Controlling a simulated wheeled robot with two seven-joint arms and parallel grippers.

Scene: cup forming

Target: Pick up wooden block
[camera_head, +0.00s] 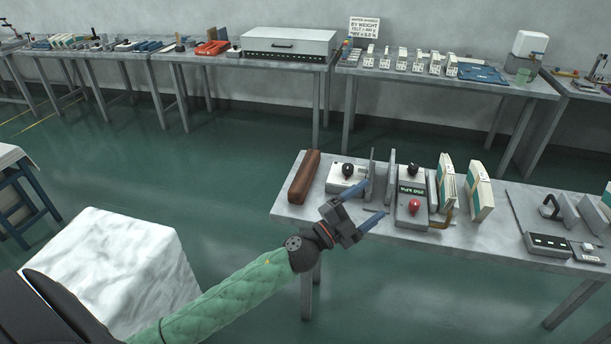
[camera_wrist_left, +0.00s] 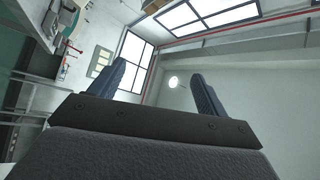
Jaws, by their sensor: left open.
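A long brown wooden block (camera_head: 304,177) lies at the left end of the near grey table, its long side running away from me. My left gripper (camera_head: 372,205) is in front of and to the right of the block, over the table's front edge, apart from the block. Its two blue fingers are spread with nothing between them. In the left wrist view the open fingers (camera_wrist_left: 155,85) point towards windows and a wall, and the block does not show there. My right gripper is in neither view.
Right of the block stand a white device with a black knob (camera_head: 347,172), upright grey plates (camera_head: 391,170), a gauge box with a red knob (camera_head: 413,205) and white-green packs (camera_head: 480,190). A white-covered surface (camera_head: 110,265) is at lower left. Benches line the back wall.

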